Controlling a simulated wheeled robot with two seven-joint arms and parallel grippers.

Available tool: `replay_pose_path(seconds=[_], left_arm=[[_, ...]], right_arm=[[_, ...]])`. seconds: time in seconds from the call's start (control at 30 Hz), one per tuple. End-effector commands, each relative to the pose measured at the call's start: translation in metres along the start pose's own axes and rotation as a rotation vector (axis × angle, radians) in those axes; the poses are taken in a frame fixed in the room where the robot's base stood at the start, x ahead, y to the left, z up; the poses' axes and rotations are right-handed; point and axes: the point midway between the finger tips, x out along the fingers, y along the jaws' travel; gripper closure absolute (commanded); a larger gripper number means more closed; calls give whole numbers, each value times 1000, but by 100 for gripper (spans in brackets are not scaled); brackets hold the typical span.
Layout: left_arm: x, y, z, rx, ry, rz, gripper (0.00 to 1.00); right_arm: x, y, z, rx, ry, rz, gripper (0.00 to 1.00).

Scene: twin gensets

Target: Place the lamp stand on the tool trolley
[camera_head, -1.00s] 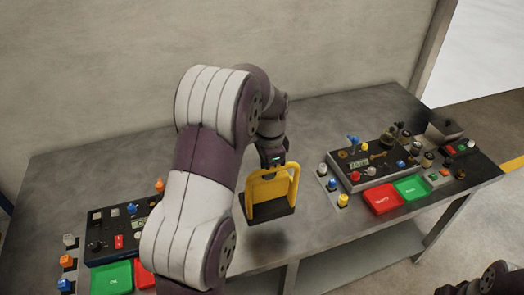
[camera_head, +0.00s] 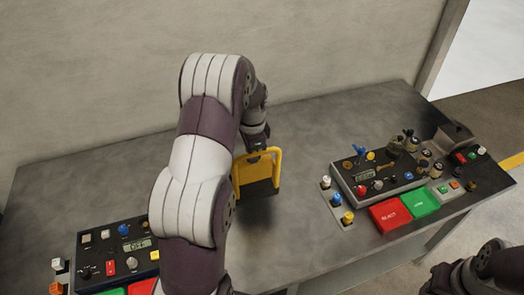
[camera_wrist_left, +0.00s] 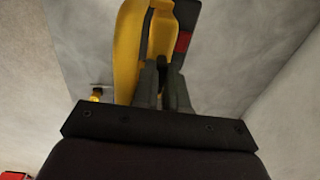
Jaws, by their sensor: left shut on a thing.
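The lamp stand, a yellow frame with a dark lower part (camera_head: 237,176), is at mid-picture in the head view, over the grey bench. My left gripper (camera_head: 258,149) is shut on its top bar from above. In the left wrist view the yellow lamp stand (camera_wrist_left: 128,50) stands up beyond my left gripper's dark fingers (camera_wrist_left: 163,85), with a dark side and a small red patch. I cannot tell for sure whether its base clears the bench. I see no tool trolley. Only a dark part of my right arm shows at the lower right corner; its gripper does not show.
The grey bench (camera_head: 310,130) carries a control panel (camera_head: 375,175) at right with red (camera_head: 390,213) and green (camera_head: 420,202) plates before it. Another panel (camera_head: 118,248) lies at left, partly behind my arm. Bench between them is mostly bare. A wall stands behind.

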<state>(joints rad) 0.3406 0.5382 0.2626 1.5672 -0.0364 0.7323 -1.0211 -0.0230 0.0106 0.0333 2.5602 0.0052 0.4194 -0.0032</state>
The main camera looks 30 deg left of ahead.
Motion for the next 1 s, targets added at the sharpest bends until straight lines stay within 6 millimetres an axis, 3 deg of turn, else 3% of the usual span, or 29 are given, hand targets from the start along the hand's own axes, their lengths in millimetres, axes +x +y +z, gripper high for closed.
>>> replay_pose_path(seconds=[0.1,0.3,0.47,0.63,0.93,0.97,1.0], left_arm=[[8,-24,10,-4,1,-3,100],[30,-50,21,-1,2,-5,100],[40,-55,24,-1,2,-4,100],[65,-54,24,-1,2,-3,100],[77,-54,24,-1,3,-6,100],[80,-52,24,-1,1,-1,78],[79,-51,24,-1,1,-1,65]], right_arm=[[-20,0,-2,0,0,0,59],[-32,0,-4,0,0,0,59],[-40,0,-5,0,0,0,59],[-59,0,-7,0,0,0,59],[-58,0,-7,0,0,0,59],[-58,0,-7,0,0,0,59],[-58,0,-7,0,0,0,59]])
